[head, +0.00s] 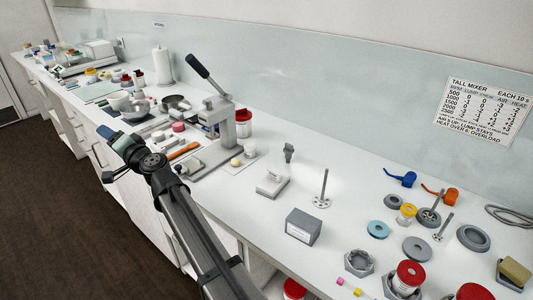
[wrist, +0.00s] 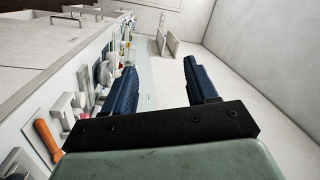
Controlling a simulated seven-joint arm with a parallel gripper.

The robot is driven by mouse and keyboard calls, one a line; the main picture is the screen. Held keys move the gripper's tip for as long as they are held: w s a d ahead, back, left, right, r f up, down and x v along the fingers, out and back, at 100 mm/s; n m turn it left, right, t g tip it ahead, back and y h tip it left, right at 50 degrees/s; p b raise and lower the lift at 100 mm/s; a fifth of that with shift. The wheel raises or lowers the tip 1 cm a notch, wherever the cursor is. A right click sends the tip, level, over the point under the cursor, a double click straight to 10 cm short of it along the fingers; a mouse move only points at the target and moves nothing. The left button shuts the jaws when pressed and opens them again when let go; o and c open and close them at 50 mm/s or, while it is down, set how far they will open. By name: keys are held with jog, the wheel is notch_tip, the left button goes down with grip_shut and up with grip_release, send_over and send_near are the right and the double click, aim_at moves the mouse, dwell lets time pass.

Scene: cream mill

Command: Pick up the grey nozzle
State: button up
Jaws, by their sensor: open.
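A small grey upright piece (head: 289,152) with a wider top stands on the bench near the back wall, right of the lever press. It looks most like the grey nozzle, but it is too small to be sure. My gripper (head: 106,132) is at the left in the head view, over the bench's front edge and well apart from that piece. In the wrist view my gripper (wrist: 160,66) has its two dark blue fingers spread, with nothing between them. I cannot make out the grey piece in the wrist view.
The lever press (head: 215,150) stands between my gripper and the grey piece. A white block (head: 271,184), a rod on a round base (head: 322,187) and a grey box (head: 303,226) stand nearby. Blue (head: 402,178) and orange (head: 441,194) pieces lie farther right. An orange-handled tool (wrist: 47,140) shows in the wrist view.

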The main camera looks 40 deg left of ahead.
jog(key=w+d+f+n+g+h, duration=0.15)
jog(key=w+d+n, duration=0.25)
jog(key=w, duration=0.9)
jog(key=n+t+h, duration=0.3)
jog(key=n+h, duration=0.5)
jog(key=h, duration=0.9)
send_over(289, 149)
jog(key=f, duration=0.3)
jog(key=shift+a+f, duration=0.2)
jog(key=shift+f, duration=0.15)
jog(key=shift+h, duration=0.25)
notch_tip(289, 149, down, 7)
jog(key=shift+a+f, duration=0.1)
jog(key=shift+f, duration=0.05)
jog(key=shift+w+f, duration=0.15)
jog(key=shift+f, duration=1.25)
jog(key=shift+w+f, duration=0.1)
jog(key=shift+f, duration=1.25)
jog(key=c, duration=0.9)
jog(key=shift+o, duration=0.2)
